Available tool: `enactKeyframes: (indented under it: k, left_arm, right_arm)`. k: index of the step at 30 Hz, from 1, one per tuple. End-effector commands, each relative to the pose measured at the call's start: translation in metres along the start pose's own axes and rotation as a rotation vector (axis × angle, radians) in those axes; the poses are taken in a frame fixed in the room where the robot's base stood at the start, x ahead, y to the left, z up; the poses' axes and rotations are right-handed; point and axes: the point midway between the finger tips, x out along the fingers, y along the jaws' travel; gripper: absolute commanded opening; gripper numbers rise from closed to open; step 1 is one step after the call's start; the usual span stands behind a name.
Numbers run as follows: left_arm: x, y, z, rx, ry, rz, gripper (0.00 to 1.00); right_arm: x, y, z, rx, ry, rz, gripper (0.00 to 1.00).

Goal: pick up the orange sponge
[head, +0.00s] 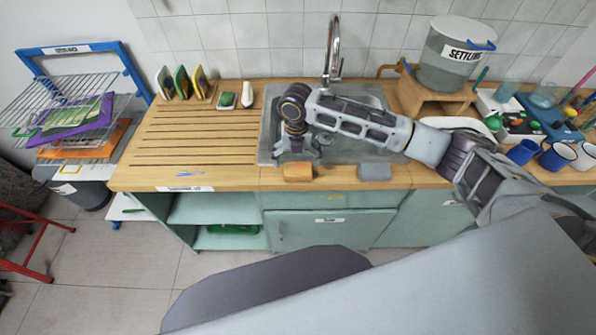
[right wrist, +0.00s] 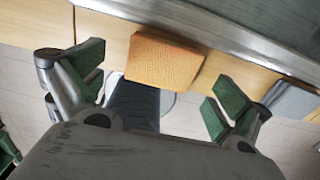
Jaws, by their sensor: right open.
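The orange sponge (head: 298,172) lies on the wooden counter's front strip, just in front of the sink. It also shows in the right wrist view (right wrist: 163,60), beyond and between the fingers. My right gripper (head: 297,150) reaches in from the right and hangs just behind the sponge in the head view. In the right wrist view its green-padded fingers (right wrist: 158,92) are spread wide with nothing between the pads. I cannot tell the exact height gap to the sponge. My left gripper is not in view.
A grey sponge (head: 375,172) lies on the same strip to the right. The metal sink (head: 350,150) with its faucet (head: 333,55) is behind. A bucket labelled SETTLING (head: 455,55) stands back right, with blue mugs (head: 522,152) nearby. The grooved drainboard (head: 200,130) on the left is mostly clear.

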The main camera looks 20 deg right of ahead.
Motion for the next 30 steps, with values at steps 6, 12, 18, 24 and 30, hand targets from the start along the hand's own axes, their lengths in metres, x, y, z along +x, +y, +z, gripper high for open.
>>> enactKeyframes:
  k: [6,12,18,24,30]
  left_arm:
    - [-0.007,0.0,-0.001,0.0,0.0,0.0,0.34]
    - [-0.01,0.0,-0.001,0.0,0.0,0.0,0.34]
    - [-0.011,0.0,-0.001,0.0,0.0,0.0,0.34]
    - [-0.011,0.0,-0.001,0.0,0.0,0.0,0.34]
    - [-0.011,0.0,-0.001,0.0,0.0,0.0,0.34]
  right_arm:
    - [0.02,-0.004,-0.002,0.001,0.003,-0.002,1.0]
    - [0.041,-0.004,-0.003,0.0,0.001,-0.001,1.0]
    - [0.048,-0.005,-0.002,0.0,-0.001,0.0,1.0]
    - [0.048,-0.004,-0.003,-0.001,0.0,0.0,1.0]
    - [0.048,-0.004,-0.003,-0.001,0.0,0.0,0.99]
